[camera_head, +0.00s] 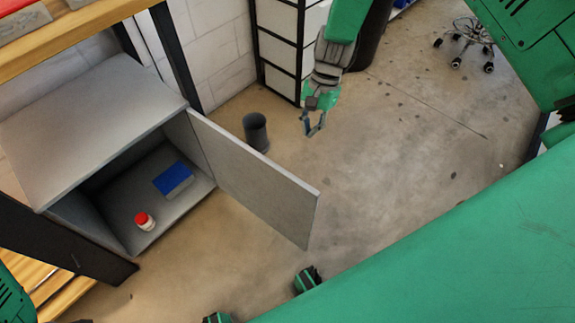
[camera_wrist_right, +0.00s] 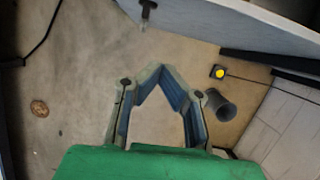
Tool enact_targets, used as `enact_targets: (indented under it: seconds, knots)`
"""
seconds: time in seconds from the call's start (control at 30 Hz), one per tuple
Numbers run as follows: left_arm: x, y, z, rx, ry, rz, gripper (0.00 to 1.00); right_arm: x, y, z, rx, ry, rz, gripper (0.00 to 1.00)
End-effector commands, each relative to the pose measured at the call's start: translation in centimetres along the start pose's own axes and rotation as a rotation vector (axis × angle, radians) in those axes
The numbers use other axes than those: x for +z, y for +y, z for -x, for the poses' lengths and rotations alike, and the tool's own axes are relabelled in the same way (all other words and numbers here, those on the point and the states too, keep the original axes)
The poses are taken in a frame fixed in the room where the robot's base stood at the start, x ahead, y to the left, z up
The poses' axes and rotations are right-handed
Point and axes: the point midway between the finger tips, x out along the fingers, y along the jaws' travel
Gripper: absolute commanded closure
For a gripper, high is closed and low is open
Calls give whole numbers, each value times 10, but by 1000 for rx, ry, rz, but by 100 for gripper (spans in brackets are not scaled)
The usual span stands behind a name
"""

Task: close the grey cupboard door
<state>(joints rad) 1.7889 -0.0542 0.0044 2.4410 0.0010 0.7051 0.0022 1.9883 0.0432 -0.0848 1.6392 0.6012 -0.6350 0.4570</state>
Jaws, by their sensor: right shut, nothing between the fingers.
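The grey cupboard (camera_head: 95,120) stands at the left in the head view. Its grey door (camera_head: 258,180) is hinged at the cupboard's right side and stands wide open, swung out over the floor. My right gripper (camera_head: 312,130) is beyond the door, above the floor, apart from it and empty. In the right wrist view the fingers (camera_wrist_right: 160,72) meet at their tips. A pale grey panel (camera_wrist_right: 235,25), apparently the door, crosses the top of that view, with a dark fitting (camera_wrist_right: 147,10) at its edge. My left gripper is not in view.
Inside the cupboard are a blue-topped box (camera_head: 173,178) and a red-capped white jar (camera_head: 145,221). A dark bin (camera_head: 256,132) stands on the floor behind the door. A wooden shelf (camera_head: 75,30) is above the cupboard. Floor right of the door is clear.

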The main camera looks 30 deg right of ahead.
Motion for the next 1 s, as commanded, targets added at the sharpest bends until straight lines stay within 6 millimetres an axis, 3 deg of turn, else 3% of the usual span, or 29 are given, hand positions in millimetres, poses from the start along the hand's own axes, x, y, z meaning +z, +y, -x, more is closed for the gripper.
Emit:
enact_targets:
  seconds: [0.17,0.63,0.8,1.0]
  knots:
    - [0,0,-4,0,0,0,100,3,-13,1,-20,-40,-32,100]
    - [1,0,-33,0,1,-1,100,6,-14,-93,-17,-40,-29,100]
    - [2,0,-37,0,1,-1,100,31,-15,-100,-18,-38,-25,100]
    - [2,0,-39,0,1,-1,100,43,-15,-103,-18,-38,-27,100]
